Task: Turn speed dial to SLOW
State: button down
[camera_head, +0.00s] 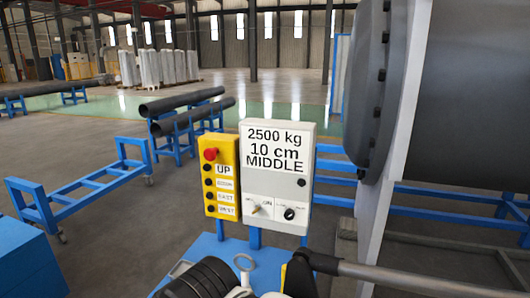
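A light grey control box (277,180) stands upright in the middle. Its upper face reads "2500 kg", "10 cm" and "MIDDLE". A small round black dial (290,213) with a light pointer sits at the lower right of the box, on a white label strip. Tiny words flank the dial, too small to read, and its exact setting cannot be told. A switch (256,209) marked "ON" on its right sits left of the dial. No gripper fingers can be made out, and nothing touches the dial.
A yellow box (222,177) with a red button and several black buttons adjoins on the left. A blue base (212,249) lies below. Black ribbed discs (203,278) and a grey tube (420,276) fill the bottom. A large flanged shell (470,95) stands right.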

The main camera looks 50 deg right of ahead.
aim_at(289, 214)
jog(key=z, duration=1.6)
jog(key=k+z, duration=0.1)
jog(key=z, duration=0.3)
jog(key=k+j+z, duration=0.1)
jog(key=z, duration=0.3)
jog(key=k+z, duration=0.1)
jog(key=z, duration=0.3)
